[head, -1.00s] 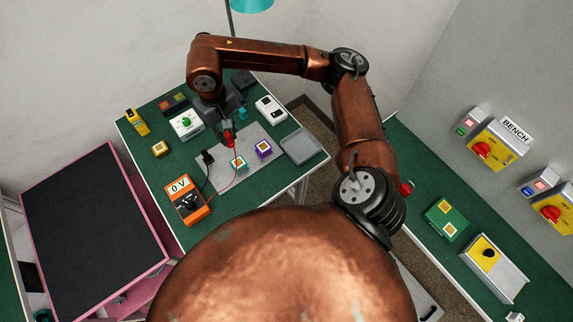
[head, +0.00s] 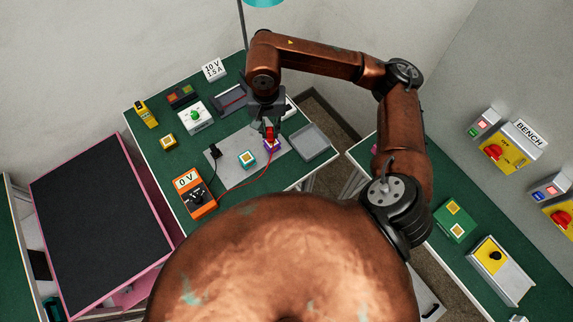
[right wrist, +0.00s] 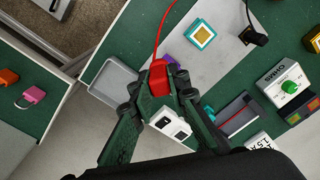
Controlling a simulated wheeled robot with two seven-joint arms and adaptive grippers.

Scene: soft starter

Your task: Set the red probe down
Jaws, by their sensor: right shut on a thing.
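The red probe (head: 270,132) is held in my right gripper (head: 268,116), which is shut on it. In the head view the probe is at the purple block (head: 272,146) on the grey mat (head: 228,172); I cannot tell whether they touch. In the right wrist view the probe (right wrist: 158,76) sits between the fingers (right wrist: 161,92), with the purple block (right wrist: 171,63) partly hidden behind it. A red lead runs from the probe to the orange meter (head: 194,197), which reads 0 V. My left gripper is not in view.
A teal block (head: 247,159) and a black probe (head: 215,151) are on the mat. A grey tray (head: 311,142) lies at the table's right edge. A white box with a green knob (head: 196,116) and a yellow device (head: 146,114) stand at the left.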

